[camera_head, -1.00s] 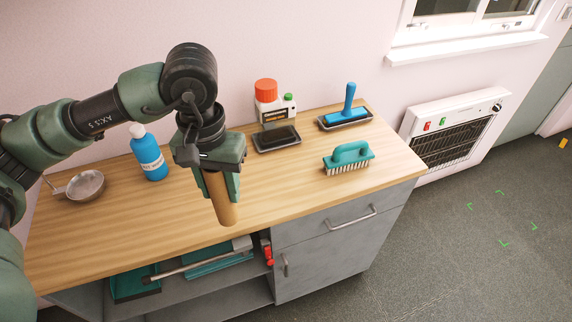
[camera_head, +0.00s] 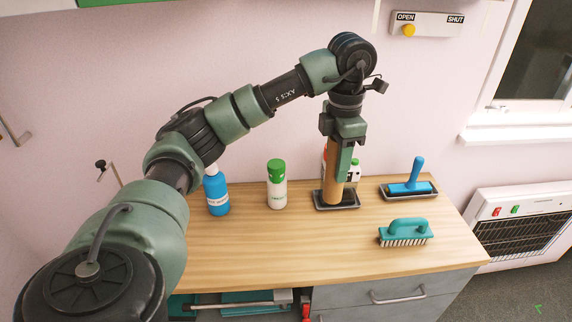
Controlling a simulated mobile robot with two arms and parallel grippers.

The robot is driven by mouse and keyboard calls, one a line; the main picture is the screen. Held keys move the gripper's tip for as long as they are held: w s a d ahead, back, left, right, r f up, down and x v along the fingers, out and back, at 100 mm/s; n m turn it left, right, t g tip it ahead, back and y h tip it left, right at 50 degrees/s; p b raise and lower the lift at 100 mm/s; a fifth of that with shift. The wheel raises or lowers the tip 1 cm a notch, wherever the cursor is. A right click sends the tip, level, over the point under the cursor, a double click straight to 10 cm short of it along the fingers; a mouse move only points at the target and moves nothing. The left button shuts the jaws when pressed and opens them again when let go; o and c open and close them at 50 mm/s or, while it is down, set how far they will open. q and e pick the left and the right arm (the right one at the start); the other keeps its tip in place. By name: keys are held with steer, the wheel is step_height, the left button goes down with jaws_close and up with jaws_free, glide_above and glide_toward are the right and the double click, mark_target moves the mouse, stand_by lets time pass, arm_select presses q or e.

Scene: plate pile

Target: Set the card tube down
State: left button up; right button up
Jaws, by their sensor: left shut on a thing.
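The brown card tube (camera_head: 332,185) hangs upright in my left gripper (camera_head: 340,172), which is shut on it. One green finger shows along its right side. Its lower end overlaps the small black tray (camera_head: 350,206) in the picture. I cannot tell whether it touches the tray or is above or in front of it. The wooden worktop (camera_head: 300,245) lies below. My right gripper is not in view.
A blue bottle (camera_head: 216,195) and a white bottle with a green cap (camera_head: 277,188) stand left of the tube. A blue-handled tool (camera_head: 412,184) and a teal brush (camera_head: 405,233) are to the right. The front left worktop is clear.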

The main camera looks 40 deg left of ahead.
arm_select(q)
steer(key=shift+n, duration=0.6)
step_height(320, 180, down, 5)
steer(key=shift+a+b, duration=0.1)
steer(key=shift+b, duration=0.2)
step_height(320, 180, down, 15)
steer(key=p, duration=0.3)
steer(key=shift+p, duration=0.3)
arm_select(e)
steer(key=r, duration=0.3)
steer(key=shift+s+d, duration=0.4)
arm_select(q)
steer(key=shift+a+r, duration=0.1)
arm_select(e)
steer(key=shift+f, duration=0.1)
arm_select(q)
steer(key=o, duration=1.3)
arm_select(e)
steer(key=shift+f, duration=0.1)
